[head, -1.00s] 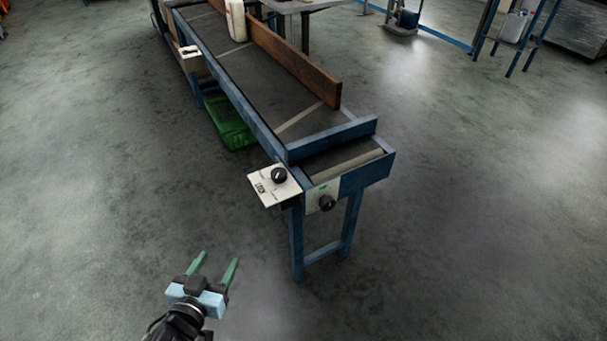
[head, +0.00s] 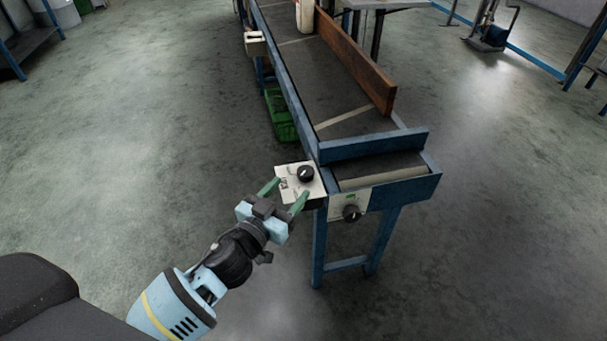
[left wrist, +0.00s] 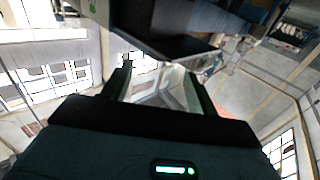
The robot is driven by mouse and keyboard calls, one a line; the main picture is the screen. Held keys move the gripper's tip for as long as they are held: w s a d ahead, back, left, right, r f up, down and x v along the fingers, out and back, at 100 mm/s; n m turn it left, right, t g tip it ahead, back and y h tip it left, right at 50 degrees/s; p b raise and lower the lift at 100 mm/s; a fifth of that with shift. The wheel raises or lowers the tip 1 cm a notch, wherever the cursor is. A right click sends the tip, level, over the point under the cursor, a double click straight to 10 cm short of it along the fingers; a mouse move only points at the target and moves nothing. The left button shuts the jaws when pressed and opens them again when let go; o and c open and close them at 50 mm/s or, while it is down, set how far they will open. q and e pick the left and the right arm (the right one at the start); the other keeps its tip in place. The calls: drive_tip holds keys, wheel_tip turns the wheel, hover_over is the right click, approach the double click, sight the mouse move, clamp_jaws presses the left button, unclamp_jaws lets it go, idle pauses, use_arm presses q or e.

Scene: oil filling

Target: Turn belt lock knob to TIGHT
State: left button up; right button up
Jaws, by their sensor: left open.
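A black round knob (head: 306,174) sits on a white plate (head: 287,189) at the near left corner of the conveyor. A second black knob (head: 351,213) is on a white panel on the conveyor's end face. The lettering on both is too small to read. My left gripper (head: 285,191) is open, its green fingers reaching to the first plate's near edge, short of the knob; I cannot tell whether they touch the plate. In the left wrist view the open fingers (left wrist: 158,88) have nothing between them, and a dark panel edge lies above. My right gripper is not in view.
The conveyor belt (head: 335,85) runs away from me inside a blue frame, with a brown board (head: 355,60) along it and a pale container (head: 305,15) at the far end. A green crate (head: 281,118) is under its left side. The floor to the left is clear.

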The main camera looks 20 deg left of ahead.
sight(301, 176)
use_arm(q)
drive_tip(key=w, duration=0.3)
drive_tip(key=w+d, duration=0.1)
drive_tip(key=w, duration=0.2)
drive_tip(key=shift+w+d, duration=0.15)
drive_tip(key=shift+w, duration=0.05)
drive_tip(key=c, duration=1)
